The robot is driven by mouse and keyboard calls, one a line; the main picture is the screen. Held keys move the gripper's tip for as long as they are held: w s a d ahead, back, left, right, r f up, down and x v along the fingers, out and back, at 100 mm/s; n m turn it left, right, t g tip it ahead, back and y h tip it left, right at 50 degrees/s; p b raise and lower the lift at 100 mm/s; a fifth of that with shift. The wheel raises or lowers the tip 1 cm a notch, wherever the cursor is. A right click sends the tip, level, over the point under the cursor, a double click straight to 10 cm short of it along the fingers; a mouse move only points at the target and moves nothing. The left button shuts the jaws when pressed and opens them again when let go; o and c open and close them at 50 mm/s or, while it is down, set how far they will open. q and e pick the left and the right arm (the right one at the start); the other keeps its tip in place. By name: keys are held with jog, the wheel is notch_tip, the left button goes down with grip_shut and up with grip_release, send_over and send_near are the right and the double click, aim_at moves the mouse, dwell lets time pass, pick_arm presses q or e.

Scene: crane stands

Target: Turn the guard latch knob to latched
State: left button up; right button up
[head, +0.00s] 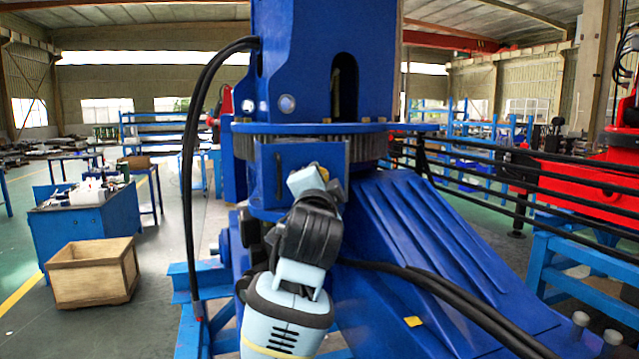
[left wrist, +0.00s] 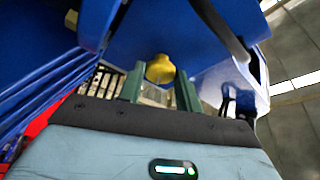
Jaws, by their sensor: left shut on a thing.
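The yellow knob (left wrist: 160,68) shows in the left wrist view, in front of a blue metal face. My left gripper (left wrist: 159,84) has its two green fingers on either side of the knob and is shut on it. The knob's turn position cannot be told. In the head view my left arm reaches up the middle to the small blue guard box (head: 272,166) below the toothed ring; my wrist hides the knob and fingertips there. My right gripper is in neither view.
The blue crane column (head: 310,60) rises above the guard box. Black hoses (head: 190,170) hang at its left, and more black cables (head: 430,290) cross the blue sloped leg (head: 450,260) at right. A wooden crate (head: 92,275) stands on the floor at left.

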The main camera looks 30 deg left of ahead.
pick_arm(q)
jog(key=m+g+h, duration=0.1)
jog(key=m, duration=0.4)
jog(key=shift+r, duration=0.2)
jog(key=shift+m, duration=0.3)
jog(key=o, duration=1)
jog(key=shift+c, duration=0.2)
jog(key=shift+s, duration=0.1)
jog(key=v, duration=0.7)
jog(key=shift+s+r, duration=0.15)
jog(key=shift+s, duration=0.15)
jog(key=shift+d, duration=0.1)
